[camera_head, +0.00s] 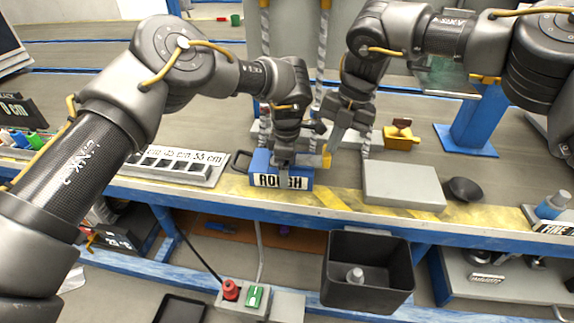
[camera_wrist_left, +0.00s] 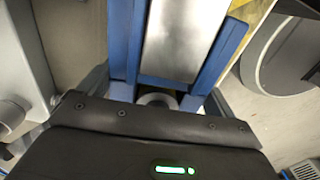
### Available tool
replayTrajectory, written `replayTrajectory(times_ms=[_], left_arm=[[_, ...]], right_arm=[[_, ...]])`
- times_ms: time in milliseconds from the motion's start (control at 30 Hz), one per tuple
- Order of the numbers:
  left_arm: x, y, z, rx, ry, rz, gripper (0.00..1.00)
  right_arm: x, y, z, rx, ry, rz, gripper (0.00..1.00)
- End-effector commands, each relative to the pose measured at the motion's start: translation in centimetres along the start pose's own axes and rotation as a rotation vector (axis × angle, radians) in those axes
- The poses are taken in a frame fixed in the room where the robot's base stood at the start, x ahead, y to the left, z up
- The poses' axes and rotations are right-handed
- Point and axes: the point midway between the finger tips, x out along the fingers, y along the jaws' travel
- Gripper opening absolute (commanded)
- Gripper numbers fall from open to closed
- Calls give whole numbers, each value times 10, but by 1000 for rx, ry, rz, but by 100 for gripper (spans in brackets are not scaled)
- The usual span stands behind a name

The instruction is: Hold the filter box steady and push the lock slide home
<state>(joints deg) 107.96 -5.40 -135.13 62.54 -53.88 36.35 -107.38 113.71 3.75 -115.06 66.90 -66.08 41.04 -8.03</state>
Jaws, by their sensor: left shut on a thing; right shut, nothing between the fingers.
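The blue filter box (camera_head: 262,163) with a "ROUGH" label sits at the front edge of the bench. My left gripper (camera_head: 285,167) reaches down over it and is shut on it. In the left wrist view the blue box (camera_wrist_left: 121,45) shows beyond the gripper, with a silver strip (camera_wrist_left: 184,35) between two blue sides. I cannot tell whether this strip is the lock slide. A small yellow part (camera_head: 327,158) is at the box's right end, perhaps the slide's tab. My right gripper (camera_head: 335,140) is shut and empty just above and right of it; contact is unclear.
A grey block (camera_head: 403,186) and a dark bowl (camera_head: 463,189) are to the right. A yellow fixture (camera_head: 400,137) stands behind the block. A slotted tray (camera_head: 175,166) is to the left. A black bin (camera_head: 366,270) is below the bench edge.

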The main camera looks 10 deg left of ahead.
Motion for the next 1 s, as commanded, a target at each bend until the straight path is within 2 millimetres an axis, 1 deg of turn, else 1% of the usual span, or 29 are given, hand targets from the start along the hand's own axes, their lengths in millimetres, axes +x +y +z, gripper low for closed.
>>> replayTrajectory(times_ms=[33, 100, 367, 500, 700, 800, 900, 1000], left_arm=[[0, 0, 0, -1, 0, 0, 59], [0, 0, 0, -1, 0, 0, 59], [0, 0, 0, -1, 0, 0, 59], [0, 0, 0, -1, 0, 0, 59], [0, 0, 0, -1, 0, 0, 59], [-1, 0, 0, -1, 0, 1, 59], [-1, 0, 0, -1, 0, 1, 59], [-1, 0, 0, -1, 0, 1, 59]], right_arm=[[0, 0, 0, 117, -8, 7, 0], [0, -1, 1, 293, -24, 16, 0], [-6, -3, 6, 947, -90, 72, 0], [-12, -4, 10, 1295, -127, 121, 0], [-19, -6, 18, 1770, -178, 217, 0], [-20, -9, 23, 1975, -200, 268, 0], [-22, -12, 28, 2140, -208, 316, 0], [-23, -13, 31, 2258, -207, 352, 0]])
